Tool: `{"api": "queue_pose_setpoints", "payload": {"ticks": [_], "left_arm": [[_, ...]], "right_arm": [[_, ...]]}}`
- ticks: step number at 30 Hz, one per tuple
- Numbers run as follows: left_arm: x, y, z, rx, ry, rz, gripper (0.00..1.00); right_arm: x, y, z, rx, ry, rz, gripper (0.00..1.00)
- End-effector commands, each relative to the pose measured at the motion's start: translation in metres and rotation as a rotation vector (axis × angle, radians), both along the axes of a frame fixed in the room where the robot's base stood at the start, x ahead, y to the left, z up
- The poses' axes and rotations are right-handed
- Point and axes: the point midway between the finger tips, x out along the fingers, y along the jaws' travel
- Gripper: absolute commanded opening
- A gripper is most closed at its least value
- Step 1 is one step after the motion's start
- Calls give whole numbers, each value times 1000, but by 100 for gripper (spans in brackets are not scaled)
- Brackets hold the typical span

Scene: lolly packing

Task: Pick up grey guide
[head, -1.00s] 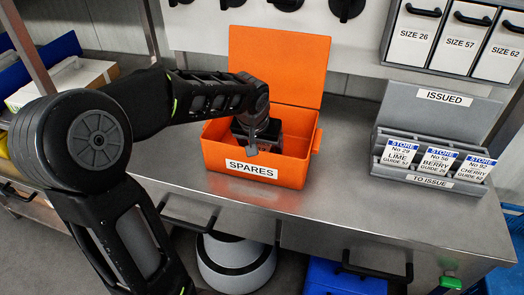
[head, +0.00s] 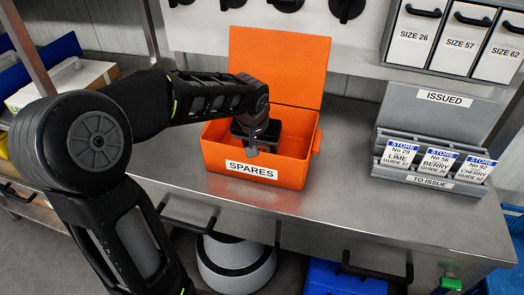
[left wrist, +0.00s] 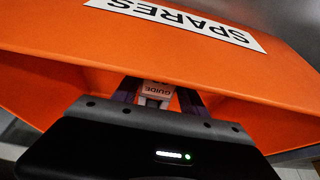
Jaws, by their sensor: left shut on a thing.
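My left gripper (head: 256,140) reaches down into the open orange SPARES box (head: 213,156), close behind its front wall. A small grey guide (head: 253,151) shows at its fingertips in the head view. In the left wrist view, the guide (left wrist: 156,93) has a pale label reading GUIDE and sits between the two dark fingers (left wrist: 158,97), which are shut on it. Its lower part is hidden. My right gripper is out of view.
The box's lid (head: 280,65) stands open behind my gripper. At the right, the ISSUED case (head: 416,182) holds store cards for LIME, BERRY and CHERRY. The steel worktop (head: 340,180) between box and case is clear.

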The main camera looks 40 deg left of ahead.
Motion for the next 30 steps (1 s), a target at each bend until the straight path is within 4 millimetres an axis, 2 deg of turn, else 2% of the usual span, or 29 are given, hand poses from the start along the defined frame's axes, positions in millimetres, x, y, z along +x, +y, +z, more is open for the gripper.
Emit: {"api": "queue_pose_setpoints", "payload": {"ticks": [14,23,30], "left_arm": [[0,0,7,1,-2,0,0],[1,0,46,1,-5,1,0],[1,0,93,2,-6,0,0]], "right_arm": [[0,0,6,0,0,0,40],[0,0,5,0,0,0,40],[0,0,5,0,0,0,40]]}}
